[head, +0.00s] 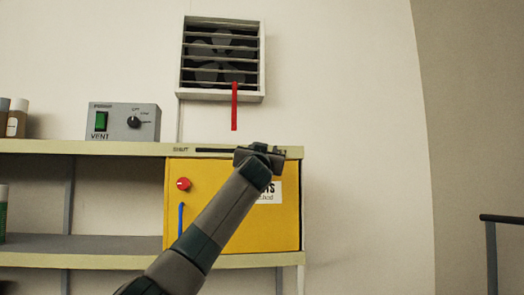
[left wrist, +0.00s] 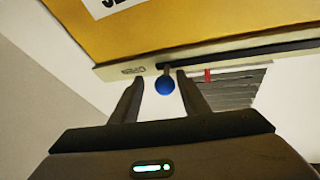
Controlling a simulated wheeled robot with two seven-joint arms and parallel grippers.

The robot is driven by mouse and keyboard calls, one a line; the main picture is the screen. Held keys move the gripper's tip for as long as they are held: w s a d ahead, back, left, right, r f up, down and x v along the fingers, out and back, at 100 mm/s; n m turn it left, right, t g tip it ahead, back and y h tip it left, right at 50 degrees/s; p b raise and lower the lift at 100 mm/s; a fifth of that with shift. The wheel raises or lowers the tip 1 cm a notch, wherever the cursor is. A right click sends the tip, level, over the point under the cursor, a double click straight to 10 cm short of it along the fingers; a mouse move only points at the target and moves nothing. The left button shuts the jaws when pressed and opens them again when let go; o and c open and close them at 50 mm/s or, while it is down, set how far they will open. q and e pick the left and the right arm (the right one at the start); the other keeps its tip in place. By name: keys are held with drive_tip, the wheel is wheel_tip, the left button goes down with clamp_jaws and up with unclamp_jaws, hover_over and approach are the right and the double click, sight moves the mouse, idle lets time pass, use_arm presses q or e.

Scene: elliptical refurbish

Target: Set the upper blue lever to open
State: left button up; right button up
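The upper blue lever shows in the left wrist view as a round blue knob (left wrist: 165,86) on a short stem. The stem comes out of a dark slot (left wrist: 230,52) in the shelf edge, close to the OPEN label (left wrist: 133,71) at the slot's end. My left gripper (left wrist: 156,82) is open, with a finger on each side of the knob and visible gaps between. In the head view my left gripper (head: 262,156) is at the slot's right part and hides the lever. The SHUT label (head: 181,150) is at the slot's left end. My right gripper is not in view.
Below the shelf (head: 85,147) is a yellow cabinet (head: 290,225) with a red knob (head: 183,184) and a vertical blue handle (head: 181,219). A VENT box (head: 122,121) stands on the shelf. A louvred fan (head: 221,58) with a red strip (head: 235,105) is above.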

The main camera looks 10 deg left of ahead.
use_arm(q)
drive_tip(key=shift+a, duration=0.1)
use_arm(e)
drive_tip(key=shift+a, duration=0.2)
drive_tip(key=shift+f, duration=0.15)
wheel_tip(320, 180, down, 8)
drive_tip(key=b, duration=0.9)
use_arm(q)
drive_tip(key=b+v, duration=0.2)
drive_tip(key=v, duration=1.5)
drive_tip(key=shift+d, duration=0.2)
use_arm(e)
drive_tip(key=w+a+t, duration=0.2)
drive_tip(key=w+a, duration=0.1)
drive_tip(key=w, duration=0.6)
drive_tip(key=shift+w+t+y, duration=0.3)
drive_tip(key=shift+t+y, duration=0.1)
use_arm(q)
drive_tip(key=shift+s+f, duration=0.1)
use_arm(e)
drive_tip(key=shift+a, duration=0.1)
use_arm(q)
drive_tip(key=shift+f, duration=0.1)
